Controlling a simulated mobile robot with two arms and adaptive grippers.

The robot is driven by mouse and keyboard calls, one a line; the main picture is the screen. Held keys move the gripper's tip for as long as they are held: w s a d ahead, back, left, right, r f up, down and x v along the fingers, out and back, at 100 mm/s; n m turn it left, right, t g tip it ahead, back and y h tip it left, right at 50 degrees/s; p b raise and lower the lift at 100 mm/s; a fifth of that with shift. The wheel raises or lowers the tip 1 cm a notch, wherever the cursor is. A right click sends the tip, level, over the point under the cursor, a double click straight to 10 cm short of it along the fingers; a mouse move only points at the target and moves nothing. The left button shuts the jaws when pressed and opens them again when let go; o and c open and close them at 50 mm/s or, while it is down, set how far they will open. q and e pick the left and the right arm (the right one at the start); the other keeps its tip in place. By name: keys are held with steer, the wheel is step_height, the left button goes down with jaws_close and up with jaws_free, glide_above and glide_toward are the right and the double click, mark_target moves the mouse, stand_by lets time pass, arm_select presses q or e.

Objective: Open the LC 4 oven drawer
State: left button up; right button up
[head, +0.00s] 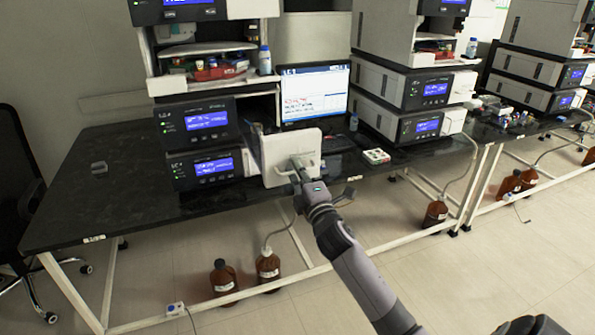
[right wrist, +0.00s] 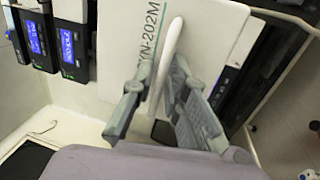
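The oven drawer's white front panel (head: 277,160) stands out forward of the left instrument stack, at the table's front edge. It also shows in the right wrist view (right wrist: 108,50), with green lettering ending in "N-202M". A white upright handle (right wrist: 166,50) is on the panel. My right gripper (head: 298,168) reaches the handle from the front. In the right wrist view its fingers (right wrist: 162,82) lie on either side of the handle, with the tips closed against it. The drawer's inside is hidden behind the panel. My left gripper is not in view.
Two modules with blue displays (head: 208,121) stand left of the panel. A monitor (head: 315,94) stands behind it, and a small tray (head: 376,156) lies to the right. Brown bottles (head: 268,268) stand on the floor below. The table's left part is mostly clear.

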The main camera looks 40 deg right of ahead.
steer(key=v, duration=1.2)
stand_by(0.5)
